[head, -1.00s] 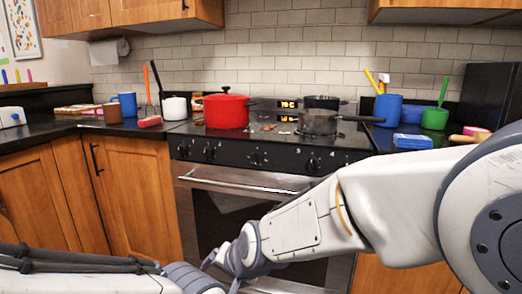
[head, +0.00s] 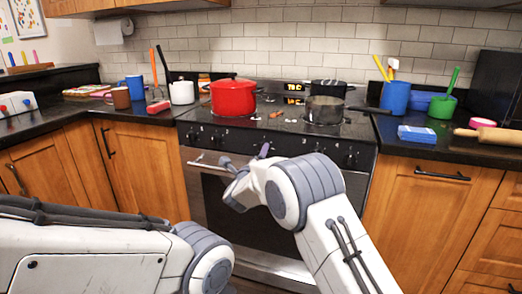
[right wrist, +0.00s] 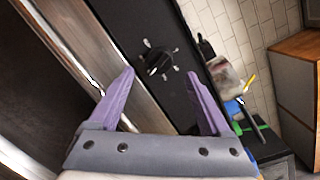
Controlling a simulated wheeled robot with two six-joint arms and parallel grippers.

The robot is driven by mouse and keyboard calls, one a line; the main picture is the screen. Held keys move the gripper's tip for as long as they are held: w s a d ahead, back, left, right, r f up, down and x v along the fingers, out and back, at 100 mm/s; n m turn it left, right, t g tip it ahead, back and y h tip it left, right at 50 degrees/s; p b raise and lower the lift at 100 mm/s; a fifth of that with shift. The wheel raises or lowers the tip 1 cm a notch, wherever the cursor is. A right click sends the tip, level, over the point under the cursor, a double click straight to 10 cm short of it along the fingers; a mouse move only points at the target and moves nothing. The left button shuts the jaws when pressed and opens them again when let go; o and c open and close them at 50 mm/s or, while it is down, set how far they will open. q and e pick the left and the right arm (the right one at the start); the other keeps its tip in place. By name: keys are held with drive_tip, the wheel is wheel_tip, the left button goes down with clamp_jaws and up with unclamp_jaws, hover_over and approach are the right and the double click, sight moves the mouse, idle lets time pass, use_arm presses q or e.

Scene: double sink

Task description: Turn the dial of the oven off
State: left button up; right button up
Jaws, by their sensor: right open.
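The oven's black control panel (head: 215,137) carries a row of dials along the front of the stove. One black dial (right wrist: 158,62) with pale marks around it shows in the right wrist view. My right gripper (right wrist: 160,76) is open, its two purple fingers pointing toward the panel on either side of that dial's line. The dial appears beyond the fingertips, not gripped. In the head view my right gripper (head: 245,158) is in front of the panel's middle, partly hiding it. Other dials (head: 350,160) show at the right end. My left gripper is not in view.
A red pot (head: 232,98) and a grey saucepan (head: 324,110) stand on the stovetop above the panel. The oven door handle (head: 200,160) runs below the dials. Blue and green utensil holders (head: 396,97) stand on the right counter.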

drive_tip(key=shift+x, duration=2.45)
clamp_jaws()
